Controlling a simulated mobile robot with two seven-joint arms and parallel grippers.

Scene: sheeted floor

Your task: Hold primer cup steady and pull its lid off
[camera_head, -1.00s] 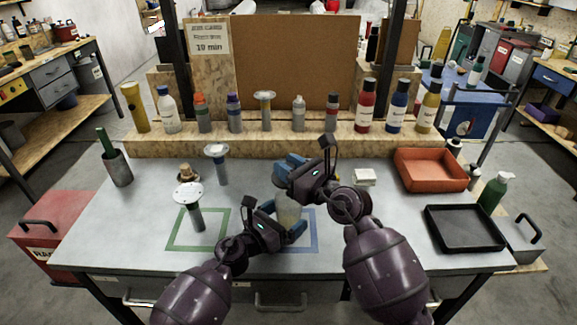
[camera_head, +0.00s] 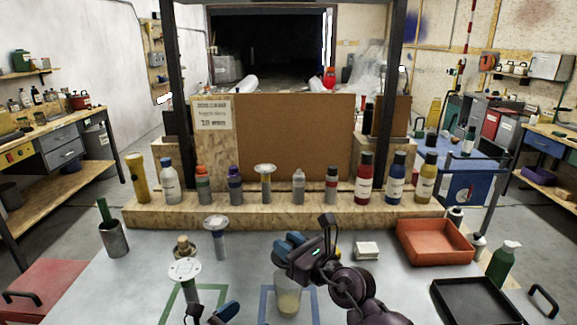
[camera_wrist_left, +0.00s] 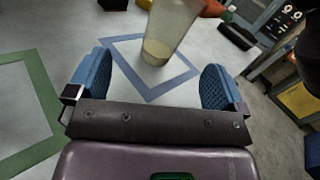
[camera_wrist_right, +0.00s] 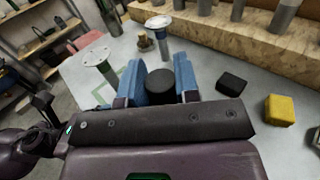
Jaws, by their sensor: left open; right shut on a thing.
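The primer cup (camera_head: 288,303), translucent with beige content low inside, stands upright at the blue square outline. It also shows in the left wrist view (camera_wrist_left: 168,35), ahead of my left fingers and apart from them. My left gripper (camera_wrist_left: 157,82) is open and empty; in the head view only its blue fingertips show at the bottom edge, left of the cup. My right gripper (camera_head: 290,248) is over the cup, shut on a round black lid (camera_wrist_right: 160,84). Whether the lid touches the cup's rim is hidden by the fingers.
A green outline (camera_head: 178,300) lies left, with a white-topped funnel-like stand (camera_head: 184,271) by it. An orange tray (camera_head: 436,241) and a black tray (camera_head: 470,300) are on the right. Black (camera_wrist_right: 232,82) and yellow blocks (camera_wrist_right: 280,110) lie near my right gripper. Bottles line the back ledge (camera_head: 300,213).

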